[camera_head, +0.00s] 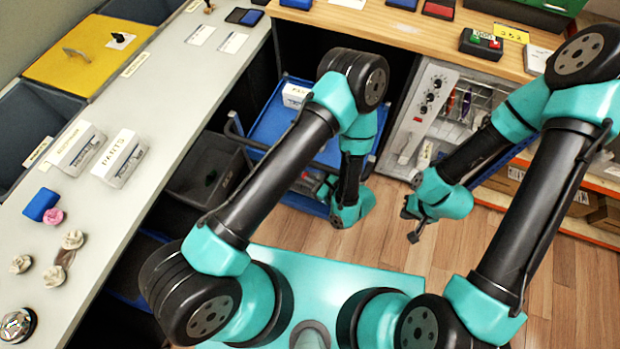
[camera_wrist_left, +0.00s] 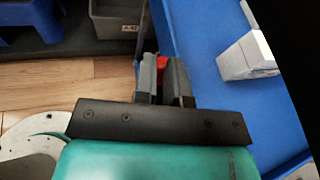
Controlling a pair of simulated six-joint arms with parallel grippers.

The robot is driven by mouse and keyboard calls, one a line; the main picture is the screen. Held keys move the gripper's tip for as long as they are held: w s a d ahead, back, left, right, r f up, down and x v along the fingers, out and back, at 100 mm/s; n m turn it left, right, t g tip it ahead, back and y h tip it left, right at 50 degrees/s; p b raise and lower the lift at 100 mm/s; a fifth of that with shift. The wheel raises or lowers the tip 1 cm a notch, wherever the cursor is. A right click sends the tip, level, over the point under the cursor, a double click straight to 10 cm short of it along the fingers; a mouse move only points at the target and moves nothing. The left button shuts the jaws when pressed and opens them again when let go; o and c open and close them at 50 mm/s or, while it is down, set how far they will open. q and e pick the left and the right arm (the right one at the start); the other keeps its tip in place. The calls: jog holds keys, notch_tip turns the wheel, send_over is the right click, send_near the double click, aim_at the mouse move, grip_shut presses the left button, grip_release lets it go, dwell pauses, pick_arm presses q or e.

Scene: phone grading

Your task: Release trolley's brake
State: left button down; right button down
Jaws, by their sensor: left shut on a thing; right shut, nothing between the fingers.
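The blue trolley (camera_head: 268,128) stands between the grey counter and the wooden counter. It also fills the right side of the left wrist view (camera_wrist_left: 205,70). A small red part (camera_wrist_left: 162,64), which looks like the brake, shows between the fingers of my left gripper (camera_wrist_left: 163,75) at the trolley's edge. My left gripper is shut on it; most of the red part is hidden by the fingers. In the head view my left wrist hides this contact. My right gripper (camera_head: 411,226) is shut and empty above the wooden floor, right of the trolley.
A white labelled box (camera_head: 295,95) lies on the trolley's top; it also shows in the left wrist view (camera_wrist_left: 246,55). Dark grey bins (camera_head: 208,168) stand left of the trolley. A grey appliance with knobs (camera_head: 425,110) stands to its right. Wooden floor (camera_head: 395,250) is clear in front.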

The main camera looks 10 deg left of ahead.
pick_arm(q)
jog(key=shift+s+a+f+g, duration=0.2)
jog(key=shift+s+a+g, duration=0.1)
jog(key=shift+s, duration=0.05)
jog(key=v, duration=1.2)
jog(key=shift+w+d, duration=0.15)
jog(key=shift+d, duration=0.05)
jog(key=shift+r, duration=0.1)
dwell(0.3)
